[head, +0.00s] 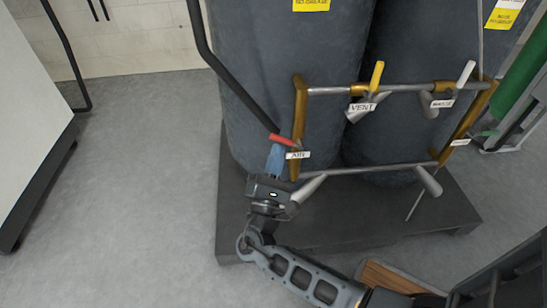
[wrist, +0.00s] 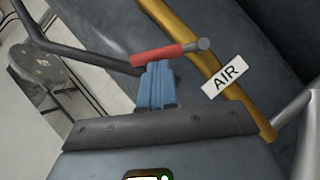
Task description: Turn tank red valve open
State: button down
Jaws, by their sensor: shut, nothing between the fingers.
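The red valve handle (head: 282,139) is a short red lever on the left side of the pipe frame, in front of the left tank (head: 270,60). In the wrist view the red handle (wrist: 160,54) lies across the tips of my gripper. My gripper (head: 274,155) has blue fingers, which are together with nothing between them. In the wrist view my gripper's fingertips (wrist: 158,66) are at the underside of the handle, touching or very close; I cannot tell which. A white AIR label (head: 298,155) hangs just right of the fingers, and also shows in the wrist view (wrist: 226,76).
A yellow VENT handle (head: 377,75) and a white handle (head: 466,72) are on the upper pipe. A black hose (head: 215,62) runs down to the red valve. The tanks stand on a dark platform (head: 340,228). Grey floor (head: 130,190) is clear to the left.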

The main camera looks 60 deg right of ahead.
aim_at(287, 139)
notch_tip(287, 139, up, 3)
jog(key=m+g+p, duration=0.1)
jog(key=m, duration=0.1)
jog(key=m+g, duration=0.2)
jog(key=m, duration=0.1)
jog(key=shift+s+d+f+y+p, duration=0.1)
jog(key=shift+f+y+p, duration=0.1)
jog(key=shift+y+p, duration=0.2)
jog(key=r+m+g+y+p, duration=0.1)
jog(key=m, duration=0.1)
jog(key=s+d+m+g+y+p, duration=0.1)
jog(key=m+p, duration=0.1)
jog(key=r+m+g+y+p, duration=0.1)
jog(key=m, duration=0.2)
jog(key=shift+s+d+r+p, duration=0.15)
jog(key=shift+s+r+p, duration=0.15)
jog(key=shift+s+r, duration=0.05)
jog(key=shift+s+d+r+m+y+p, duration=0.1)
jog(key=shift+s+d+m+y+p, duration=0.15)
jog(key=shift+m+p, duration=0.2)
jog(key=shift+w+a, duration=0.1)
